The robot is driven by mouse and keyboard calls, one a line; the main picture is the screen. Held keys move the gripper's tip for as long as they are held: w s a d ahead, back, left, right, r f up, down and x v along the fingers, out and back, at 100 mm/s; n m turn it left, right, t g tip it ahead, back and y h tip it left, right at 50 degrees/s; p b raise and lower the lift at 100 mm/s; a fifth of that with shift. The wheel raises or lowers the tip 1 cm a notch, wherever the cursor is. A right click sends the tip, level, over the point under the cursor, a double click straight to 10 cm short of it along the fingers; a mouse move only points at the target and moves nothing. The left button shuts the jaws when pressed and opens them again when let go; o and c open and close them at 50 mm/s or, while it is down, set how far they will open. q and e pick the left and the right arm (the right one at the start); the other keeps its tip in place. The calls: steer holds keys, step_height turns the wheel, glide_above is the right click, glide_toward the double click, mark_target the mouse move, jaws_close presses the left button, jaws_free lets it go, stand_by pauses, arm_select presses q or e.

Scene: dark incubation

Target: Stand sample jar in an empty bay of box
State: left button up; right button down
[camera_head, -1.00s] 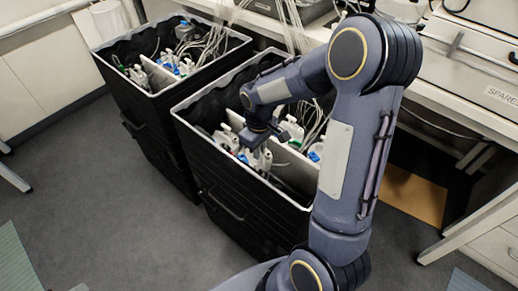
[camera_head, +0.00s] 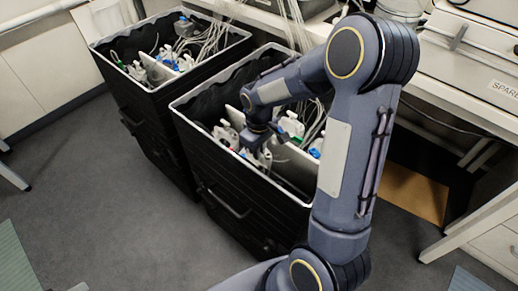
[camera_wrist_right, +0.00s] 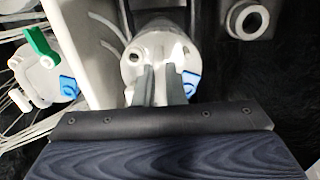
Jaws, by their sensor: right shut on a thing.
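My right gripper (camera_head: 257,143) is inside the nearer black box (camera_head: 232,200), at its near side of a pale upright divider. In the right wrist view its two fingers (camera_wrist_right: 163,84) are shut on a white sample jar (camera_wrist_right: 158,45) with a blue patch. The jar sits beside the divider (camera_wrist_right: 85,45); its base is hidden, so I cannot tell whether it touches the box floor. A jar with a green lever (camera_wrist_right: 40,72) is across the divider to the left. My left gripper is not in view.
A second black box (camera_head: 150,110) with jars and tubes stands to the left, close beside the nearer one. Thin pale tubes (camera_head: 290,25) run from the bench into the boxes. The box's white rim (camera_head: 200,91) surrounds my gripper. Grey floor (camera_head: 110,220) is clear in front.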

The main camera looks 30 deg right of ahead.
steer(key=shift+f+b, duration=0.6)
steer(key=shift+f, duration=0.3)
steer(key=shift+s+f, duration=0.2)
steer(key=shift+f, duration=0.15)
steer(key=c, duration=1.4)
jaws_free()
steer(key=shift+w, duration=0.1)
step_height(320, 180, up, 9)
steer(key=p, duration=0.7)
steer(key=shift+w+r, duration=0.1)
steer(key=shift+r, duration=0.1)
steer(key=shift+f, duration=0.1)
